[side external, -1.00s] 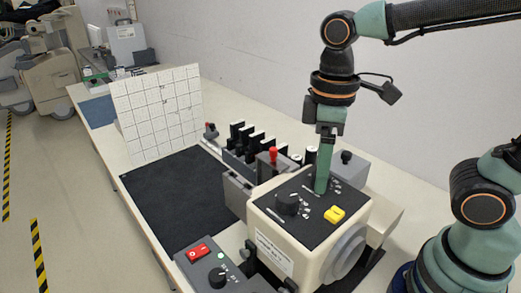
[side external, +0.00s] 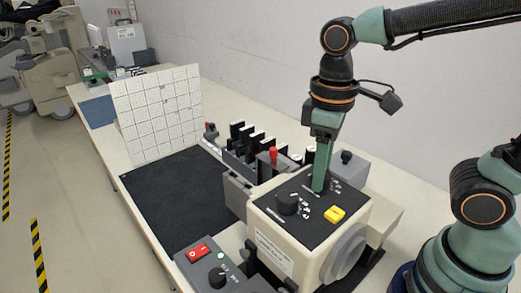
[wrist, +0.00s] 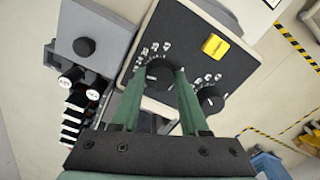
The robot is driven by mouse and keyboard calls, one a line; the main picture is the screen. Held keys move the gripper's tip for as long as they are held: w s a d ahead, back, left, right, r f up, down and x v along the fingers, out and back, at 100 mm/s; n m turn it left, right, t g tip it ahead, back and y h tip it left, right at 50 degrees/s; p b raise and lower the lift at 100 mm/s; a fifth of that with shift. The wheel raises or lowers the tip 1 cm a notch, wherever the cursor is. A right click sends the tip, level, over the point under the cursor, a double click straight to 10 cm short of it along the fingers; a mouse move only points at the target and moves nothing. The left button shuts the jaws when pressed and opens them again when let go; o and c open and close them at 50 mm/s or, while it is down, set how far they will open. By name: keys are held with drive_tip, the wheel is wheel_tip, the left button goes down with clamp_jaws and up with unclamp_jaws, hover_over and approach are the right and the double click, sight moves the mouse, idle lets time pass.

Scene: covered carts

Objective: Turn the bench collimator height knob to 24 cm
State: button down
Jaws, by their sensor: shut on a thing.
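The bench collimator (side external: 262,222) is a cream box with a black top panel (side external: 308,228), two black knobs and a yellow button. My gripper (side external: 319,187) points down at the panel, shut on the knob farther back. In the wrist view the fingertips (wrist: 167,70) sit on either side of this black knob (wrist: 157,78); the side view hides it behind a finger. The other knob (side external: 288,204) is free; it also shows in the wrist view (wrist: 210,98) beside the right finger.
The yellow button (side external: 334,214) is close to the gripped knob. A red-topped lever (side external: 273,156) and several black blocks (side external: 252,136) stand behind the collimator. A control box with a red switch (side external: 198,251) is in front. A white grid board (side external: 160,112) stands at the left.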

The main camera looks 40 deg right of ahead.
drive_tip(key=shift+m, duration=1.3)
drive_tip(key=shift+c, duration=2.1)
unclamp_jaws()
wheel_tip(320, 180, up, 12)
drive_tip(key=w+d+f+t, duration=0.1)
drive_tip(key=d+f+t, duration=0.1)
drive_tip(key=d+f, duration=0.1)
drive_tip(key=w+d+f+m+t, duration=0.1)
drive_tip(key=d+f, duration=0.1)
drive_tip(key=f, duration=0.1)
drive_tip(key=w+d+f+m+t, duration=0.1)
drive_tip(key=d+f+t, duration=0.1)
drive_tip(key=d+f, duration=0.1)
drive_tip(key=shift+w+d+f+t, duration=0.2)
drive_tip(key=shift+d+t, duration=0.1)
drive_tip(key=shift+d, duration=0.05)
